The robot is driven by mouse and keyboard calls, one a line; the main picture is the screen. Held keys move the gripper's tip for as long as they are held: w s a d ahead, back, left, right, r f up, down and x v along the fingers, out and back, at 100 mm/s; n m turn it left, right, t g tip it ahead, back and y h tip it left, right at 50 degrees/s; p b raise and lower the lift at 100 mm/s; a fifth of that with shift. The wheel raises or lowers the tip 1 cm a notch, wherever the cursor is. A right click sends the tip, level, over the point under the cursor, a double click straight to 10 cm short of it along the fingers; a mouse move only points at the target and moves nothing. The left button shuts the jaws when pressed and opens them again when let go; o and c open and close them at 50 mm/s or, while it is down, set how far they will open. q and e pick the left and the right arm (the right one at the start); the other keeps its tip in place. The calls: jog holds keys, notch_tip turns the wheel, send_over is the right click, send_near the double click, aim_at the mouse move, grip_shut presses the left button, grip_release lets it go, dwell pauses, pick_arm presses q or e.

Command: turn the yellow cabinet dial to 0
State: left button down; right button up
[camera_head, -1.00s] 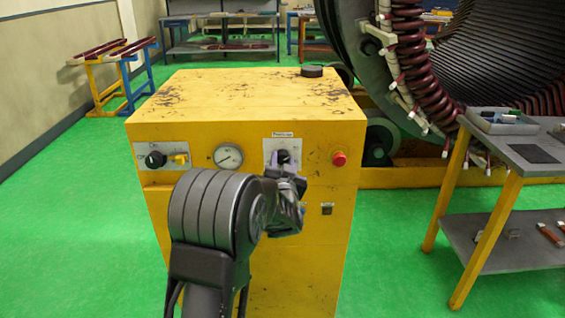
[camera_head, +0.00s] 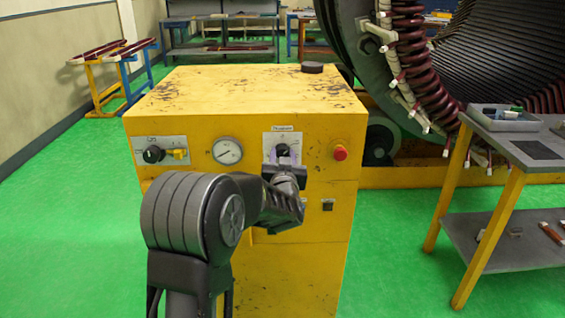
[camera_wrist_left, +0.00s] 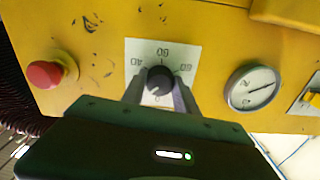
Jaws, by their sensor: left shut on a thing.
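The yellow cabinet (camera_head: 250,95) stands in front of me. Its black dial (camera_head: 282,150) sits on a pale scale plate (camera_head: 282,138) on the front panel, between the gauge and the red button. In the left wrist view the dial (camera_wrist_left: 158,79) shows between my fingers, with scale numbers on the plate (camera_wrist_left: 150,48) around it. The exact pointer reading is hard to tell. My left gripper (camera_head: 281,164) is at the panel, shut on the dial; its fingers (camera_wrist_left: 160,92) lie on both sides of the knob. My right gripper is not in view.
A round gauge (camera_head: 227,151) and a black switch (camera_head: 153,155) with a yellow handle are left of the dial. A red button (camera_head: 340,152) is to its right. A grey table (camera_head: 535,150) stands at the right, before the large stator (camera_head: 480,50). Green floor is open at left.

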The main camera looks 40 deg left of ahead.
pick_arm(q)
jog(key=shift+n+b, duration=4.1)
jog(key=shift+n, duration=0.4)
jog(key=shift+d, duration=0.1)
jog(key=c, duration=0.9)
grip_release()
jog(key=shift+c, duration=0.2)
jog(key=v, duration=0.7)
jog(key=shift+s+d, duration=0.25)
